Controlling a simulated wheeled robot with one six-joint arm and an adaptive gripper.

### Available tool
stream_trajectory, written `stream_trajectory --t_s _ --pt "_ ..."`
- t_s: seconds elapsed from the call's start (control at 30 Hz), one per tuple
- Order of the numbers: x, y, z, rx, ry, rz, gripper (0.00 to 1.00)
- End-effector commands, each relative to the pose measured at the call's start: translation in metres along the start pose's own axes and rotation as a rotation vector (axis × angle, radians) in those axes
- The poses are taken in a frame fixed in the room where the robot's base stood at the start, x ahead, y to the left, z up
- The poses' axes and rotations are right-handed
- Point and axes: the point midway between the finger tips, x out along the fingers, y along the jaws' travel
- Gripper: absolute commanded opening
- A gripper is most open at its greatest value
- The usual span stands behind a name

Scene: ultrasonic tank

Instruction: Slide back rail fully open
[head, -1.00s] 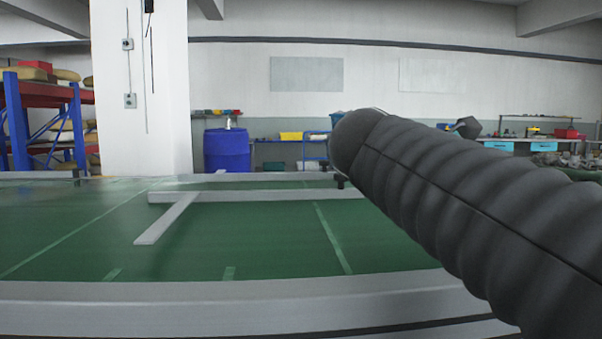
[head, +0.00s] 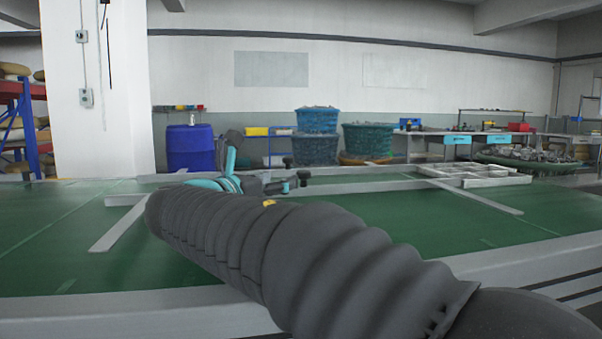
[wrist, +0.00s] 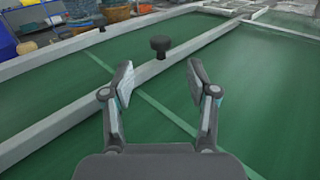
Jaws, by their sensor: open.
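The back rail (head: 375,186) is a long grey bar lying across the green tank surface, parallel to the far edge. It also runs diagonally through the wrist view (wrist: 55,127). A black knob (wrist: 160,46) stands upright on it, ahead of my gripper and between the fingers as seen in the picture. My gripper (wrist: 159,72) is open and empty, its fingertips apart from the knob. In the head view my gripper (head: 287,184) is near the rail, and my arm hides part of the rail.
A grey cross bar (head: 130,226) lies at the left and another (head: 470,196) at the right. A grey compartment tray (head: 480,174) sits at the far right. Blue barrel (head: 191,148) and baskets (head: 317,148) stand behind the tank. The green surface right of my arm is clear.

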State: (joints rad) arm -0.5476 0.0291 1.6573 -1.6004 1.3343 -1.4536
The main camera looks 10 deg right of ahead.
Motion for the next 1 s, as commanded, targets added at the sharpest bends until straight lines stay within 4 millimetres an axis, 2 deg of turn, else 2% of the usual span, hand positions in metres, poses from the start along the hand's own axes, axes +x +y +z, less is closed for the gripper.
stream_trajectory --t_s 0.03,0.3,0.5,0.7,1.0 --pt "0.011 -0.001 0.0 -0.001 0.0 -0.005 0.59" --pt "0.061 -0.001 0.0 0.001 0.002 -0.004 0.59" --pt "0.089 -0.001 0.0 0.001 0.002 -0.002 0.59" --pt "0.101 -0.001 0.0 0.003 0.001 -0.001 0.59" --pt "0.103 -0.001 0.0 0.002 0.001 0.0 0.59"
